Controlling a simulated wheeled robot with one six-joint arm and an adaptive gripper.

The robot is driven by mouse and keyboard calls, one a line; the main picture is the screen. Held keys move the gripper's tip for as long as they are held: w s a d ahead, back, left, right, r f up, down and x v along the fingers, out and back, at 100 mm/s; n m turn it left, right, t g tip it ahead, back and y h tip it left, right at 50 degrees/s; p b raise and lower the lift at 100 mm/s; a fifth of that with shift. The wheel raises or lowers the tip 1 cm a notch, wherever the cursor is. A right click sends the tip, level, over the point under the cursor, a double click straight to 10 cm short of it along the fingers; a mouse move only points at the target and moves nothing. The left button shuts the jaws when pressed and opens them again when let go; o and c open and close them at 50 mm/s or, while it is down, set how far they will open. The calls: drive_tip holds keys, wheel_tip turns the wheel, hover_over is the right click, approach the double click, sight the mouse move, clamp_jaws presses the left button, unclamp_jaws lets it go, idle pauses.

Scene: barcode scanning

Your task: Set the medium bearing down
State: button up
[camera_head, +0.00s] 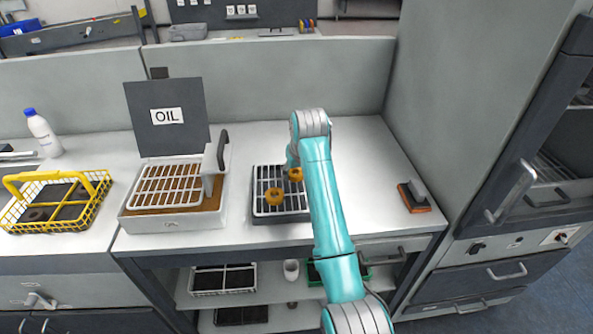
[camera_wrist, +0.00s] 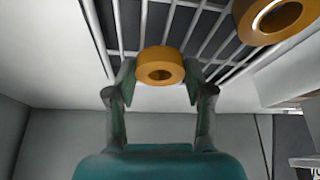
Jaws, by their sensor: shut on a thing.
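An orange bearing (camera_wrist: 160,68), a ring with a central hole, sits between the fingers of my gripper (camera_wrist: 158,84) in the wrist view. In the head view this bearing (camera_head: 296,175) is at the end of my teal arm, over the right part of the wire rack (camera_head: 257,207). A second, larger-looking orange bearing (camera_head: 274,196) is on the rack to the lower left of it. That second bearing also shows at the top right of the wrist view (camera_wrist: 272,18). Whether the held bearing touches the rack bars is not clear.
A tank with a white grate (camera_head: 166,189) and an OIL sign (camera_head: 166,117) stands left of the rack. A yellow wire basket (camera_head: 98,196) is at the far left. A block with an orange base (camera_head: 414,199) lies to the right, with bare counter around it.

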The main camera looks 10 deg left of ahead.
drive_tip(key=shift+f, duration=0.15)
drive_tip(key=o, duration=1.4)
drive_tip(key=v, duration=1.2)
